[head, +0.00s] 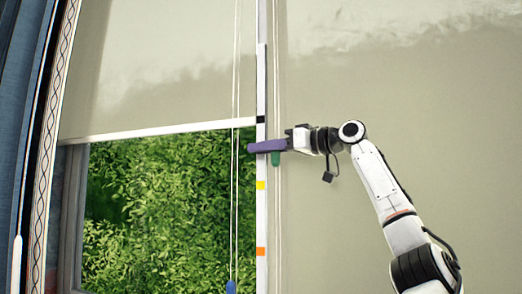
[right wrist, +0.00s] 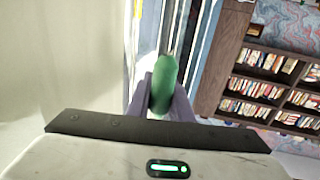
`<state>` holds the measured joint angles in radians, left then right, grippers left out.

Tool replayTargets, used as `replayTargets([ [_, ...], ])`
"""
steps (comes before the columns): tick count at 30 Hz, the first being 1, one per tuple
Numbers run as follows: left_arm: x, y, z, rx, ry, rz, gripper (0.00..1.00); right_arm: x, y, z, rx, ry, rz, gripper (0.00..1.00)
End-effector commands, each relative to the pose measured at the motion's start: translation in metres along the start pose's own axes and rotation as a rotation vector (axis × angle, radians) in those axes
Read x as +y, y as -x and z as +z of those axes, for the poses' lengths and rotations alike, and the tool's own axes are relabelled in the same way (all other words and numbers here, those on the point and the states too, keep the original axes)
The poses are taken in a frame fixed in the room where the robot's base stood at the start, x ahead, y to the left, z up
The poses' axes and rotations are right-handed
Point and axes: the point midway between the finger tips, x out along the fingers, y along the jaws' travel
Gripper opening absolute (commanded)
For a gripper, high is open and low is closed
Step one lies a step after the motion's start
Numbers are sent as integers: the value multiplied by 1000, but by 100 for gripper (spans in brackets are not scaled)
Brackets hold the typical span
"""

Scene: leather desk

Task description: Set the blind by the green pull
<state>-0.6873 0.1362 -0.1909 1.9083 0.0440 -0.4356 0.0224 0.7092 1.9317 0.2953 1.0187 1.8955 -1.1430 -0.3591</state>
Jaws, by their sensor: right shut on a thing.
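The green pull (head: 275,159) hangs on pale cords in front of the right blind (head: 430,130), just right of the white post. My right gripper (head: 263,147) has purple fingers and is shut on the green pull, whose lower end shows below them. In the right wrist view the green pull (right wrist: 163,85) sits between the two fingers. The right blind covers its side down past the bottom of the head view. The left blind (head: 160,70) is partly raised, its bottom bar level with about the black mark. My left gripper is not in view.
The white post (head: 262,215) carries black, yellow (head: 261,185) and orange (head: 261,251) marks. A blue pull (head: 231,287) hangs on cords left of it. A blue curtain (head: 25,130) is at far left. Bookshelves (right wrist: 265,85) show in the right wrist view.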

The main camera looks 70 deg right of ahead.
Motion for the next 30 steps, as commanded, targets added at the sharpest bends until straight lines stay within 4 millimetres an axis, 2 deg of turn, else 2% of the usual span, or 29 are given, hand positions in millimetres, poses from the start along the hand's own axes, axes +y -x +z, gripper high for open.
replayTargets([
  [1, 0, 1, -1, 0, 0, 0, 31, 1, 4, -8, 21, 2, 8, 21],
  [4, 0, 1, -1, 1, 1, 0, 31, 1, 4, -8, 20, 2, 8, 38],
  [13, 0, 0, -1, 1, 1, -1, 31, 1, 3, -5, 13, 1, 5, 38],
  [16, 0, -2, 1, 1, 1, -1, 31, 1, 10, -4, 16, 1, 6, 38],
  [30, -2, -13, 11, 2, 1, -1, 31, 1, 92, -4, 17, 1, 8, 38],
])
